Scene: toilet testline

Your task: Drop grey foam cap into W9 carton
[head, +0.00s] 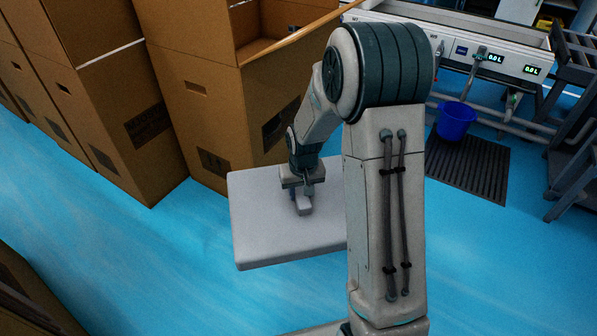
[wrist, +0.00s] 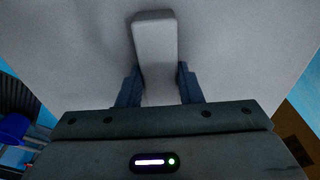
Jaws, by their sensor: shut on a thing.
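The grey foam cap (head: 270,222) is a broad flat slab with a raised bar on its top. It is held out in front of the brown cartons, apparently above the blue floor. My gripper (head: 303,200) points down and is shut on the raised bar. In the wrist view, the bar (wrist: 155,50) stands between the two dark fingers of my gripper (wrist: 160,85), and the cap's grey surface (wrist: 240,50) fills most of the picture. An open brown carton (head: 215,100) stands just behind the cap. I cannot read a W9 label on any carton.
More tall brown cartons (head: 110,120) line the left side. A carton edge (head: 30,295) shows at lower left. At right are a test bench (head: 480,50) with lit displays, a blue bucket (head: 456,120) and a dark floor grate (head: 468,165). Blue floor (head: 150,250) is clear at left.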

